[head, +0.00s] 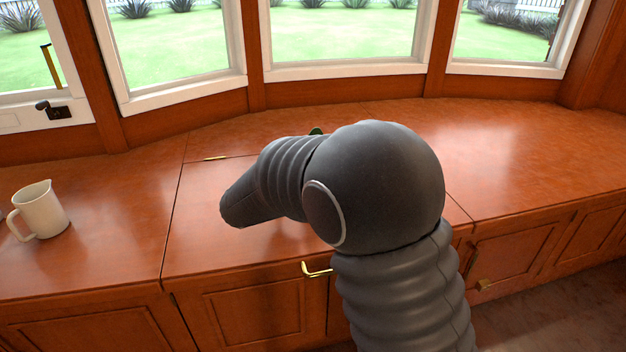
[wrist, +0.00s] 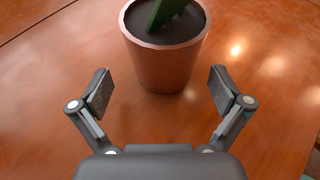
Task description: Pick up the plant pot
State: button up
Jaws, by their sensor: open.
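The plant pot (wrist: 165,62) stands upright on the wooden counter in the wrist view. It is copper-pink, with dark soil and a green leaf whose top is cut off by the frame. My gripper (wrist: 160,92) is open, with one finger to the left and one to the right of the pot's lower part. The fingers are apart from the pot, and the pot is ahead of the palm. In the head view my arm hides the pot and the gripper; only a bit of green leaf (head: 316,131) shows above the arm.
A cream mug (head: 40,210) stands on the wooden counter (head: 110,200) at the left. A brass handle (head: 316,269) sticks out from the cabinet front. White-framed windows (head: 340,35) rise behind the counter. The counter's right part is clear.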

jog(key=x, duration=0.4)
jog(key=shift+w+d+r, duration=0.1)
jog(key=shift+d+r, duration=0.05)
jog(key=shift+d, duration=0.15)
jog(key=c, duration=1.4)
jog(key=shift+c, duration=1.4)
jog(key=shift+r, duration=0.15)
